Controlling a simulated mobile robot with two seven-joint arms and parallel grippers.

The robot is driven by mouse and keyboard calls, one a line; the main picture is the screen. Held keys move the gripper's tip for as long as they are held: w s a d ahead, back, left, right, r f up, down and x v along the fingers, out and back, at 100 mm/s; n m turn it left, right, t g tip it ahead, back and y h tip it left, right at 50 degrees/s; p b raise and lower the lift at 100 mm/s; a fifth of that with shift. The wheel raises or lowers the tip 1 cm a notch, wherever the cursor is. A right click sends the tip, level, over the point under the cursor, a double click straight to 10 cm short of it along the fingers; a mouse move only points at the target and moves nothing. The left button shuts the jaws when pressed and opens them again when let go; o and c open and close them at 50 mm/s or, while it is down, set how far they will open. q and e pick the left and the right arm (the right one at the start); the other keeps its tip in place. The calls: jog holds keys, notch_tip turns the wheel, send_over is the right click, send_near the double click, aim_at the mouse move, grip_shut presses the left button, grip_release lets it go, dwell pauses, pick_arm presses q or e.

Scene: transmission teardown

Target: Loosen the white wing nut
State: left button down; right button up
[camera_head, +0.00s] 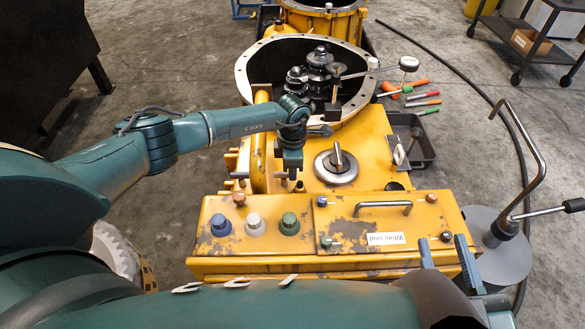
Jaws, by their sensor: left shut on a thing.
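The yellow control box (350,268) sits at the front of the machine. Its lid carries a "White stud" label (385,239). A pale grey-white knob (254,225) stands left of the lid. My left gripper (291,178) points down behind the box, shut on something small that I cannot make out. My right gripper (447,256) is open and empty at the box's front right corner.
The open bell housing (360,118) with gears stands behind. A round metal cap with a handle (336,167) lies right of my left gripper. A bent-rod stand (500,255) is at the right. Coloured hand tools (420,102) and a dark tray (425,152) lie beyond.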

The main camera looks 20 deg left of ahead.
pick_arm(q)
jog(key=c, duration=1.5)
grip_release()
jog(key=shift+o, duration=0.2)
jog(key=shift+r, duration=0.1)
